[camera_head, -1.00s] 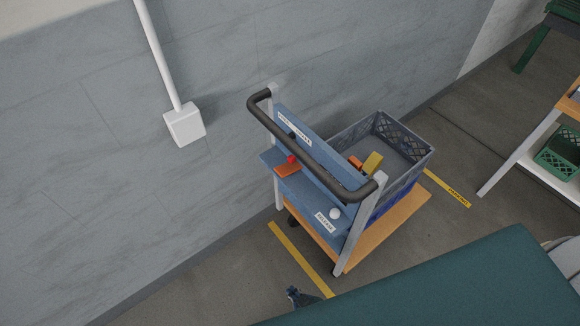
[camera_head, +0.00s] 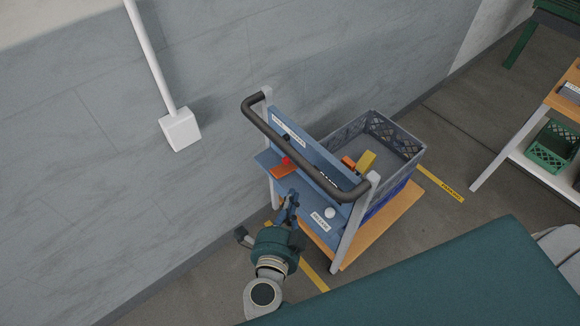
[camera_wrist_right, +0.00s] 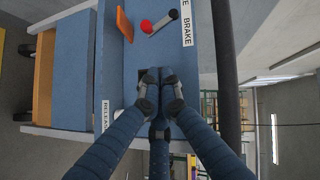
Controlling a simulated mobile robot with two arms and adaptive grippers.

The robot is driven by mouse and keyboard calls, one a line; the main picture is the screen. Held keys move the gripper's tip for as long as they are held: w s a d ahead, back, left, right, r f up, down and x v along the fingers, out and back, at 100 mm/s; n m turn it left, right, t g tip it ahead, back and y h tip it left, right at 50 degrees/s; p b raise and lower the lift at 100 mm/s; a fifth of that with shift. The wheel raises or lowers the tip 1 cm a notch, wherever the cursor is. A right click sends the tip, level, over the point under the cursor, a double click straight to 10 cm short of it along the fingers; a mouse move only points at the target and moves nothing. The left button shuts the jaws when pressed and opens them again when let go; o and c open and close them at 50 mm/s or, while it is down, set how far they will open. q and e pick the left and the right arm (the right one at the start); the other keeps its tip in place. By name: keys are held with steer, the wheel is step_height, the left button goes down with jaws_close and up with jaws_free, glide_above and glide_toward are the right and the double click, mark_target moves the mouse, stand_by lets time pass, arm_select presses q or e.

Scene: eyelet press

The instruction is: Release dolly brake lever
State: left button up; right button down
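The dolly (camera_head: 268,160) has a blue front panel. A short dark lever with a red ball knob (camera_head: 287,160) shows there, above an orange plate. The red ball (camera_wrist_right: 146,26) also shows in the right wrist view, with the dark lever (camera_wrist_right: 164,22) beside it, near the BRAKE label (camera_wrist_right: 187,22). The RELEASE label (camera_head: 320,220) is lower, near a white knob (camera_head: 330,212). My right gripper (camera_head: 291,197) is just in front of the panel, below the red knob and apart from it. Its fingertips (camera_wrist_right: 160,82) are drawn together, with nothing seen between them. My left gripper is out of view.
A dark push handle (camera_head: 300,150) arches over the panel. A grey crate (camera_head: 405,160) with orange and yellow items stands on the dolly's wooden deck (camera_head: 390,220). A grey wall with a white box (camera_head: 180,130) is at left. A shelf with a green basket (camera_head: 553,147) is at right.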

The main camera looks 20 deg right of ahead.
steer(key=w+a+b+x, duration=0.1)
steer(key=a+b+x, duration=0.1)
steer(key=b+x, duration=0.5)
steer(key=shift+a+f+x, duration=0.25)
steer(key=shift+f+x, duration=0.1)
steer(key=shift+x, duration=2.7)
steer(key=shift+d, duration=0.1)
